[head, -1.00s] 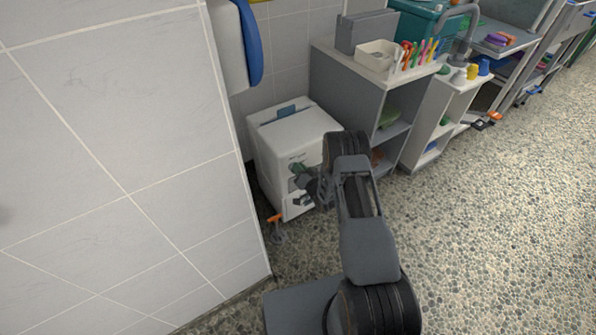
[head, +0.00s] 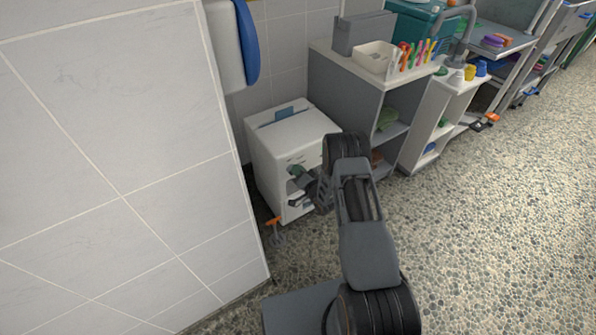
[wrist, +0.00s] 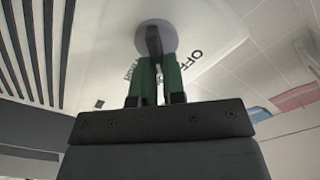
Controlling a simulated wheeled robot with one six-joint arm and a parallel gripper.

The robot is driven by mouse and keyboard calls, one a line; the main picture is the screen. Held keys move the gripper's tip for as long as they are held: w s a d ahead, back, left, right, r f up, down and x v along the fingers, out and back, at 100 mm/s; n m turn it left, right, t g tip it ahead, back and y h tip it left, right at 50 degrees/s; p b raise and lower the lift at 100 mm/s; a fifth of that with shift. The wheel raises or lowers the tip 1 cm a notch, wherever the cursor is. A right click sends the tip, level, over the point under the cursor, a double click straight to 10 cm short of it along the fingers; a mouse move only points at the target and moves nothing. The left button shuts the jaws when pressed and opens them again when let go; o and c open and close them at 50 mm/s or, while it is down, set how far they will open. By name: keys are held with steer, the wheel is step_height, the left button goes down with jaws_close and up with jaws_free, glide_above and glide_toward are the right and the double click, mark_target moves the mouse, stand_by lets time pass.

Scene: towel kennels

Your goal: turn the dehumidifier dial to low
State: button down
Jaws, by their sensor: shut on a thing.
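The dehumidifier (head: 288,135) is a white box on the floor in the corner, with a blue-grey patch on its top. My gripper (head: 299,183) is at its front face in the head view and hides the dial there. In the wrist view the dial (wrist: 171,36) is a round grey disc with a dark raised grip. The green-padded fingers of my gripper (wrist: 158,66) are shut on that grip. "OFF" is printed to the right of the dial. Which setting the dial points to, I cannot tell.
A tiled wall (head: 120,150) stands close on the left. A grey shelf unit (head: 345,85) with a white bin (head: 375,57) and coloured pens is right of the dehumidifier. An orange-topped item (head: 273,222) is by its lower left corner.

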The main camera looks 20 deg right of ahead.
steer(key=c, duration=1.2)
jaws_free()
steer(key=p+v, duration=0.2)
steer(key=v, duration=1.2)
steer(key=shift+p, duration=0.4)
